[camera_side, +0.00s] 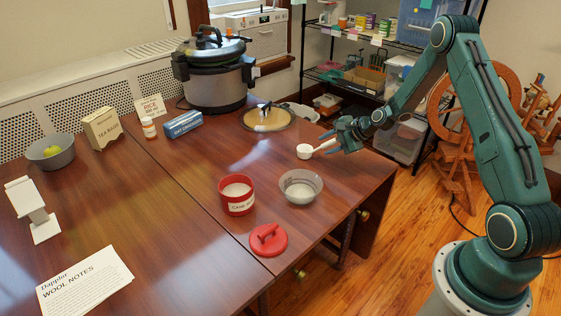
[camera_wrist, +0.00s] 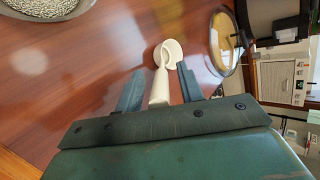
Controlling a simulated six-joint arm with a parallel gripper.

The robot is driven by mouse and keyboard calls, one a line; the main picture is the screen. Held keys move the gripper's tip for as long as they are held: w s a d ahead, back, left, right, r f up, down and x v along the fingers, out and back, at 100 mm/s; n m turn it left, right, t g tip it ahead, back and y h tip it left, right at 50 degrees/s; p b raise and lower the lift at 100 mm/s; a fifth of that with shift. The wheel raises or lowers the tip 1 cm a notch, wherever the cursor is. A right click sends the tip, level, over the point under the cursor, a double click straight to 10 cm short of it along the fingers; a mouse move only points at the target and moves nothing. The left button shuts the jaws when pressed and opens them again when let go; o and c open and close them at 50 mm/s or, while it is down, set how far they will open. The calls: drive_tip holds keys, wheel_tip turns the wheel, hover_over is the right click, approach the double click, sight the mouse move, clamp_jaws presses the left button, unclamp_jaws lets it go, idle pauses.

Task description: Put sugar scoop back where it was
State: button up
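The white sugar scoop (camera_side: 304,151) lies on the brown table near its right edge, its handle pointing right toward my gripper (camera_side: 342,141). In the wrist view the scoop's round cup (camera_wrist: 172,48) is just beyond my fingertips. Its handle runs back between the two fingers of my gripper (camera_wrist: 160,72), with gaps on both sides. My gripper is open; I cannot tell its exact height over the table. A red canister (camera_side: 236,205) labelled "CANE" holds white sugar and stands open. Its red lid (camera_side: 268,240) lies on the table in front.
A clear bowl (camera_side: 300,187) stands right of the canister; a bowl of grains (camera_wrist: 45,8) shows at the wrist view's top left. A round glass lid (camera_side: 268,118) lies behind the scoop. A large pressure cooker (camera_side: 214,88) and boxes stand farther back. Table left of the scoop is clear.

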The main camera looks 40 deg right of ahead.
drive_tip(key=shift+r, duration=0.15)
drive_tip(key=shift+s+d+r, duration=0.15)
drive_tip(key=shift+s+r, duration=0.25)
drive_tip(key=v, duration=1.1)
